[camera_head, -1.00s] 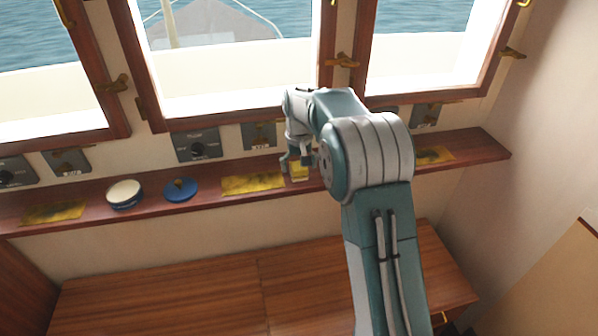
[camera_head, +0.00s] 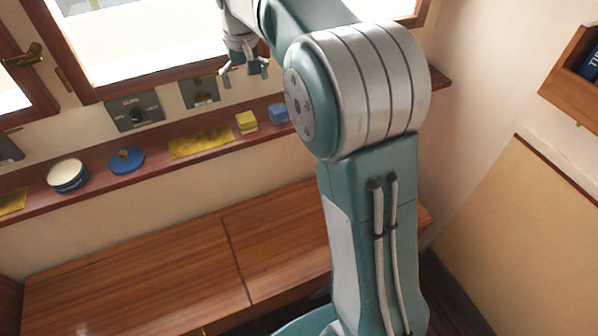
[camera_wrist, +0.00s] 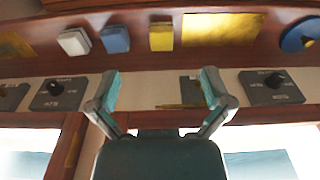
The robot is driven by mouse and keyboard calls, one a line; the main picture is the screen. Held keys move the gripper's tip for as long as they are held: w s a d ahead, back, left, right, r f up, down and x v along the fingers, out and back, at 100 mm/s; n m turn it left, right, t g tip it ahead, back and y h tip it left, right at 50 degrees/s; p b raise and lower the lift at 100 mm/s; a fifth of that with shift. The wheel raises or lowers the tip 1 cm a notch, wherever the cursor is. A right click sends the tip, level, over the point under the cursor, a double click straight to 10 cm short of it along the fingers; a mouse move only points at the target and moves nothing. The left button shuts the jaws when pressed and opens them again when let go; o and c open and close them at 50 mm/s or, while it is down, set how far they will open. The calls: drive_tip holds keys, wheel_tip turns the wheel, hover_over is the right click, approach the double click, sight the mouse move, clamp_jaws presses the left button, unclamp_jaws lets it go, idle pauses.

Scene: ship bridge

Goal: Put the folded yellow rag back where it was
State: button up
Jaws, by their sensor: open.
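The folded yellow rag (camera_head: 246,122) sits on the wooden ledge below the windows, between a flat yellow patch and a folded blue rag (camera_head: 278,113). In the wrist view the yellow rag (camera_wrist: 161,36) is in a row with the blue rag (camera_wrist: 115,38) and a white one (camera_wrist: 74,41), with small gaps between them. My gripper (camera_head: 244,74) is open and empty, raised above the ledge and apart from the yellow rag. Its spread fingers (camera_wrist: 160,88) also show in the wrist view. My arm hides the ledge's right part in the head view.
The flat yellow patch (camera_head: 202,142) lies on the ledge (camera_head: 95,178) left of the rag. A blue lid (camera_head: 126,161) and a round white-topped tin (camera_head: 68,175) stand farther left. Switch panels (camera_head: 135,112) line the wall above. A wooden bench (camera_head: 130,270) is below.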

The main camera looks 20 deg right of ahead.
drive_tip(key=s+r+t, duration=0.1)
drive_tip(key=s+r, duration=0.2)
drive_tip(key=s, duration=0.6)
drive_tip(key=s+f+t, duration=0.1)
drive_tip(key=s+f, duration=0.1)
drive_tip(key=s, duration=0.8)
drive_tip(key=s+f+t, duration=0.2)
drive_tip(key=s+f, duration=0.1)
drive_tip(key=s, duration=0.8)
drive_tip(key=shift+s+f+t, duration=0.2)
drive_tip(key=shift+s+t, duration=0.05)
drive_tip(key=shift+t, duration=0.05)
